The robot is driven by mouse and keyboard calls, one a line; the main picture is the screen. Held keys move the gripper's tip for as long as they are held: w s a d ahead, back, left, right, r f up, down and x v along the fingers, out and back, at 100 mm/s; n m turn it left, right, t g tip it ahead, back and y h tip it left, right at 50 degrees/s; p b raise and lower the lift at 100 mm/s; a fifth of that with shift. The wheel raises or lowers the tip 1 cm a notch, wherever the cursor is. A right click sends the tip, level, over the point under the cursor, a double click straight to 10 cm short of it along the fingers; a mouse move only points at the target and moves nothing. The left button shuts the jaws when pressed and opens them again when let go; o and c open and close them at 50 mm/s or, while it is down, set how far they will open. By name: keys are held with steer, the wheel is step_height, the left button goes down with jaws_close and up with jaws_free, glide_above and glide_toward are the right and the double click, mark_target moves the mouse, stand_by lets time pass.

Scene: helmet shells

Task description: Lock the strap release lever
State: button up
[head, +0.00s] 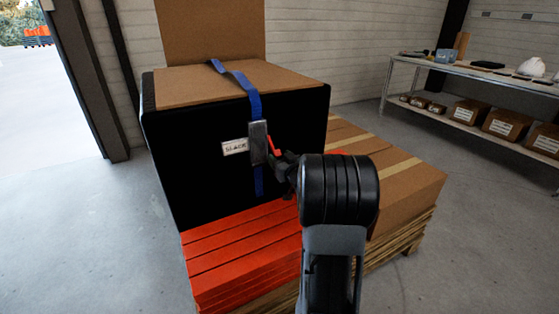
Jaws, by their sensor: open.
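A blue strap (239,80) runs over the top of a large black-sided crate (200,180) and down its front. A grey metal ratchet buckle (258,141) sits on the strap. A red lever (274,146) sticks out at the buckle's right side. A white label (235,147) left of the buckle seems to read "SLACK". My gripper (279,160) is open, just right of the buckle and close to the red lever. My arm hides part of the gripper, and I cannot tell whether it touches the lever.
Cardboard boxes (405,185) sit to the right. A shelf table (480,75) with a white helmet stands at the back right. An open doorway is at left; the floor around is clear.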

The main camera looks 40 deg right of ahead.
steer(key=shift+w, duration=0.15)
steer(key=shift+c, duration=0.4)
jaws_close()
